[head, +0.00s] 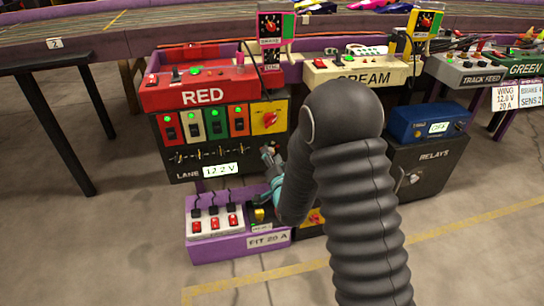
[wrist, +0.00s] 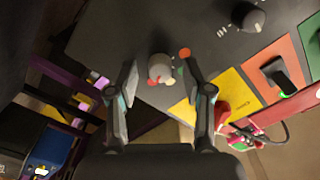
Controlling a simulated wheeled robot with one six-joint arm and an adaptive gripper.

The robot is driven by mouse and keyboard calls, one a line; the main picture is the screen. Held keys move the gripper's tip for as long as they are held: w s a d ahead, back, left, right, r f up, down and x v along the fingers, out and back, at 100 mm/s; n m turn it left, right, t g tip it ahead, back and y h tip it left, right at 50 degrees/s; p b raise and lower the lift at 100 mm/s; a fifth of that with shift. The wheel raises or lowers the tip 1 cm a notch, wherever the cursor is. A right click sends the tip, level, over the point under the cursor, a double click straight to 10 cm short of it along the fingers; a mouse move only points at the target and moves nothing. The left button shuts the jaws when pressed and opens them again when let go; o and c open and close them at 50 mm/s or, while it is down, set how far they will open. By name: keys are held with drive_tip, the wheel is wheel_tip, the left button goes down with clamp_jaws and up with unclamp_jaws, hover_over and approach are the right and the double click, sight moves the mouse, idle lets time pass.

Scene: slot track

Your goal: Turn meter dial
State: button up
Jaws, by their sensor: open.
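A pale grey knob (wrist: 158,65) with coloured marks around it sits on a black panel (wrist: 120,30) in the wrist view. My gripper (wrist: 160,72) is open, with one finger on each side of this knob; whether the fingers touch it I cannot tell. In the head view my gripper (head: 270,157) is at the right part of the black panel under the red RED box, and it hides the knob there. The lit meter display (head: 220,170) reads 12.2 V, to the left of my gripper.
The yellow plate (head: 268,117) with a red knob is above my gripper. A purple tray (head: 215,248) with red switches is below. A black RELAYS box (head: 432,165) stands right.

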clamp_jaws()
